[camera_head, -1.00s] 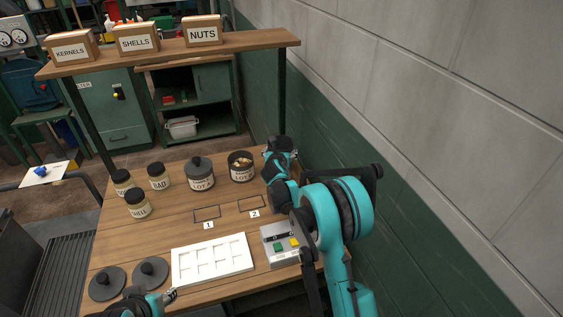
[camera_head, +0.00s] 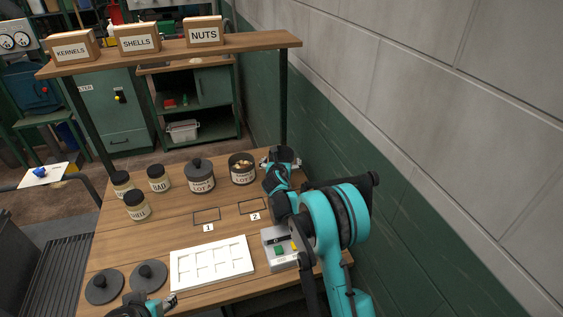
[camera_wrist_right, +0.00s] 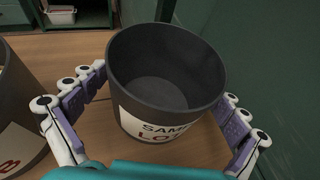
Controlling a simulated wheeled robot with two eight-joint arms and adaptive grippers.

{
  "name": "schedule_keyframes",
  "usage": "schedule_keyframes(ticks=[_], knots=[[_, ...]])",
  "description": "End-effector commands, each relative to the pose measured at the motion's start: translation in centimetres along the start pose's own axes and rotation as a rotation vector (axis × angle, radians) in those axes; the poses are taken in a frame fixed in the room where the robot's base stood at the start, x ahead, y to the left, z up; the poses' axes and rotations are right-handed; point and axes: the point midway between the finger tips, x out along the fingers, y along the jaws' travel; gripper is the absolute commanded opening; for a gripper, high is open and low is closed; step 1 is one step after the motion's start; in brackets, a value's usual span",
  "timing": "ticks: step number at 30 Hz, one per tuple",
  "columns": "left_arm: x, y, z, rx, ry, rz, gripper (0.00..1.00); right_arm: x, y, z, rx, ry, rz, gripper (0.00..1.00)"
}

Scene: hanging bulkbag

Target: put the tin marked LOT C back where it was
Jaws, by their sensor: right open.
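A dark grey open tin (camera_wrist_right: 165,75) stands upright on the table at the back right, empty inside; its label reads SAMPLE LOT, with the last letter cut off. In the head view this tin (camera_head: 283,154) is partly hidden by my right gripper (camera_head: 281,163). In the wrist view my right gripper (camera_wrist_right: 168,105) is open, its fingers on either side of the tin; I cannot tell whether they touch it. Left of it is an open tin marked LOT with pieces inside (camera_head: 242,170), its B showing in the wrist view (camera_wrist_right: 12,120). My left gripper (camera_head: 170,300) is partly in view at the bottom edge.
A lidded LOT tin (camera_head: 200,181) and several black-capped jars (camera_head: 137,207) stand further left. Outlined squares 1 (camera_head: 207,216) and 2 (camera_head: 251,206) are empty. A white tray (camera_head: 212,262), a button box (camera_head: 279,248) and two loose lids (camera_head: 149,276) are nearer. A wall rises on the right.

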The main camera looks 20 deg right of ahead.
Motion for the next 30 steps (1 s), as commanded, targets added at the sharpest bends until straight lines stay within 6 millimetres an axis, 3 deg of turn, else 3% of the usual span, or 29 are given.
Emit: schedule_keyframes(ticks=[5,15,23,26,30], knots=[[-0.6,0.0,-0.5,0.000,0.000,0.000,0.40,-1.3,0.1,0.5,0.000,0.000,0.001,0.98],[-2.4,0.0,-1.7,0.000,0.000,0.000,0.40,-8.7,0.1,0.5,0.000,0.001,0.001,0.98],[-3.0,0.0,-2.1,0.000,0.000,0.000,0.40,-11.9,0.0,0.4,0.005,0.002,0.000,0.98],[-3.0,0.0,-2.1,0.000,0.000,0.000,0.40,-13.0,-0.5,0.8,0.074,0.016,-0.004,0.98],[-3.0,0.0,-2.1,0.000,0.000,0.000,0.40,-16.7,-2.4,2.2,0.386,0.077,-0.025,0.98]])
